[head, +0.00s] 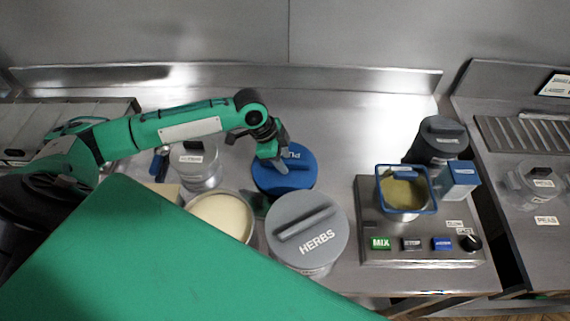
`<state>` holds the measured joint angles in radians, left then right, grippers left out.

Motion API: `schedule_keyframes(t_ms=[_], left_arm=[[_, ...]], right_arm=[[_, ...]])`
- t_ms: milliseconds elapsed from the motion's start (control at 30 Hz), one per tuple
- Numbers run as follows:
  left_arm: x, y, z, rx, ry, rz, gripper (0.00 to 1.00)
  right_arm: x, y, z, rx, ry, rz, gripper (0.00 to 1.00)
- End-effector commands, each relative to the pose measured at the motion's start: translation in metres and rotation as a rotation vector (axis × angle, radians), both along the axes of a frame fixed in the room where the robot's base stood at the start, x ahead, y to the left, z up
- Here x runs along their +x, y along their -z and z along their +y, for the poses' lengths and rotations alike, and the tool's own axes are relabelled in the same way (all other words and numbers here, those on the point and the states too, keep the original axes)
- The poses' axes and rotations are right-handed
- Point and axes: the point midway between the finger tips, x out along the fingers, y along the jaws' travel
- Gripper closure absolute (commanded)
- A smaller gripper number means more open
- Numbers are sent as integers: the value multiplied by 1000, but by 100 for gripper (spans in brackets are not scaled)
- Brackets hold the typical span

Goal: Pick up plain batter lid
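A round blue lid (299,177) sits at the middle of the steel counter. Its white lettering is partly covered and seems to begin "PL". My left gripper (277,158) reaches in from the left and points down at the lid's bar handle, at or just above it. The fingers overlap the handle in the view, so I cannot tell whether they grip it. An open round tub of cream-coloured batter (220,214) stands in front and to the left of the lid. My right gripper is not in view.
A grey-lidded HERBS container (308,228) stands close in front of the blue lid. A clear lidded jar (197,163) is to its left. A mixer panel (418,243) with a blue-rimmed container (405,207) and a dark lidded pot (436,140) are right. Counter behind the lid is clear.

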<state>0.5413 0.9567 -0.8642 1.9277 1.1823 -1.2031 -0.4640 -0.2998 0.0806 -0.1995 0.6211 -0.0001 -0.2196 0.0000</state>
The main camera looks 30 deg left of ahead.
Motion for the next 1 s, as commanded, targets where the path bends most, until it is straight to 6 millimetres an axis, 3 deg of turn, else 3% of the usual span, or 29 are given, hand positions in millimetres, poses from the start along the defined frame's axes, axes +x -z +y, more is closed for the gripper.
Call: schedule_keyframes(t_ms=[667,700,900,1000], left_arm=[[0,4,0,1,1,0,60],[0,5,0,1,1,-1,62],[0,5,0,1,1,-1,100],[0,4,0,0,1,-1,100]], right_arm=[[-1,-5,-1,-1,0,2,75],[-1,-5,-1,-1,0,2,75],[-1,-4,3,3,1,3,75],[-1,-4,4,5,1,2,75]])
